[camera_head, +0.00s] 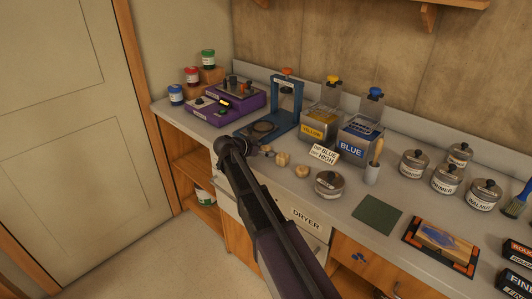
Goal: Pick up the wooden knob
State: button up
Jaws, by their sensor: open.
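Several small pale wooden knobs sit together on the grey counter, near the middle of the picture. One wooden knob (283,159) is rounded, another wooden knob (302,171) lies to its right and nearer the front edge, and a smaller one (267,149) is close to the dark end of my arm. I cannot tell which one the task means. My dark arm rises from the bottom, and its wrist end is just left of the knobs, over the counter's front. My gripper's fingers cannot be made out; the arm hides that spot.
A blue-framed press (287,103) and purple machine (232,101) stand behind. Yellow (319,124) and blue (359,139) containers stand at the back. A green mat (377,215) lies right.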

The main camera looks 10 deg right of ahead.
dwell(0.4)
jog(key=c, duration=0.9)
jog(key=shift+c, duration=0.2)
jog(key=shift+r, duration=0.15)
notch_tip(320, 180, up, 3)
jog(key=p, duration=0.3)
jog(key=s+a+r+p, duration=0.1)
jog(key=s+a, duration=0.1)
jog(key=s, duration=0.5)
jog(key=s+a+p, duration=0.1)
jog(key=s, duration=0.7)
jog(key=shift+s+a+r, duration=0.3)
jog(key=shift+a+r, duration=0.05)
jog(key=shift+r, duration=0.05)
